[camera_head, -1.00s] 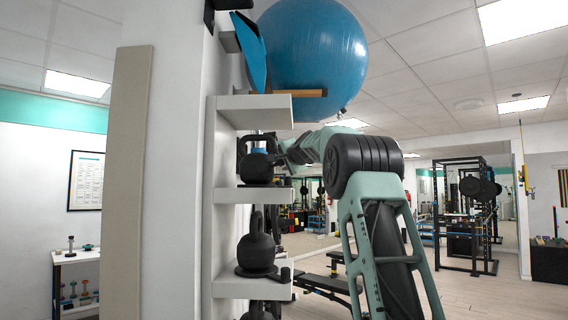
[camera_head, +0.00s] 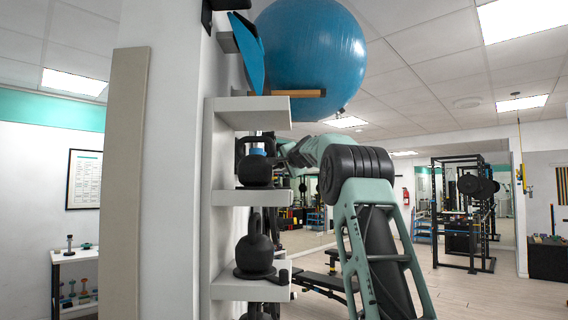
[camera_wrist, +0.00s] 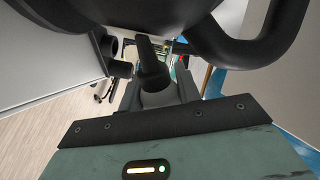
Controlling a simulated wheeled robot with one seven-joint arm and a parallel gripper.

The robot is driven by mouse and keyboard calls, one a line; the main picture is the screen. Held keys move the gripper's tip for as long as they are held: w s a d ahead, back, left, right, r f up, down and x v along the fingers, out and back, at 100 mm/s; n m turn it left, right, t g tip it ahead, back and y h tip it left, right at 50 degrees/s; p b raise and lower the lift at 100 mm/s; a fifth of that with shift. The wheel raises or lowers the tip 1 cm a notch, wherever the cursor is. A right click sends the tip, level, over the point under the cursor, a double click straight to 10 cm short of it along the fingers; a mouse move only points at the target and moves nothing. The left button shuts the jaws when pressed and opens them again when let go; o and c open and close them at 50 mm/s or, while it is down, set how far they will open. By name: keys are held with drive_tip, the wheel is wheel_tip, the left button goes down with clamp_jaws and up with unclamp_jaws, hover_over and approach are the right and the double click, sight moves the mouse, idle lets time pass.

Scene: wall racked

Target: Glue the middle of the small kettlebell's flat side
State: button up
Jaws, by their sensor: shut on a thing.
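The small kettlebell (camera_head: 256,170) is black and stands upright on the upper shelf (camera_head: 265,197) in the head view. Its handle loop points up, with a bit of blue showing through it. In the wrist view a large black rounded body with a curved handle, apparently this kettlebell (camera_wrist: 205,22), fills the top and is very close. My gripper (camera_wrist: 160,92) is shut on a dark, narrow, rod-like thing (camera_wrist: 150,62) that points up toward the kettlebell. Whether its tip touches is unclear. The kettlebell's flat side cannot be made out. In the head view my gripper's fingertips are hidden behind the kettlebell.
A white shelf (camera_head: 255,108) is close above the small kettlebell. A big blue ball (camera_head: 310,45) rests higher up.

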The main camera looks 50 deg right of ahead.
drive_tip(key=shift+w+d+p, duration=0.6)
drive_tip(key=shift+d+p, duration=0.2)
drive_tip(key=shift+d, duration=0.15)
drive_tip(key=shift+w+d+p, duration=0.55)
drive_tip(key=shift+d+p, duration=0.25)
drive_tip(key=shift+d, duration=0.1)
drive_tip(key=shift+w+d+p, duration=0.45)
drive_tip(key=shift+d+p, duration=0.1)
drive_tip(key=shift+p, duration=0.2)
drive_tip(key=shift+s+d+f+b, duration=0.15)
drive_tip(key=shift+s+d+b, duration=0.4)
drive_tip(key=shift+s, duration=0.35)
drive_tip(key=s+d, duration=0.1)
drive_tip(key=s+d+b, duration=0.1)
drive_tip(key=s, duration=0.2)
drive_tip(key=shift+s+d, duration=0.1)
drive_tip(key=shift+d, duration=0.3)
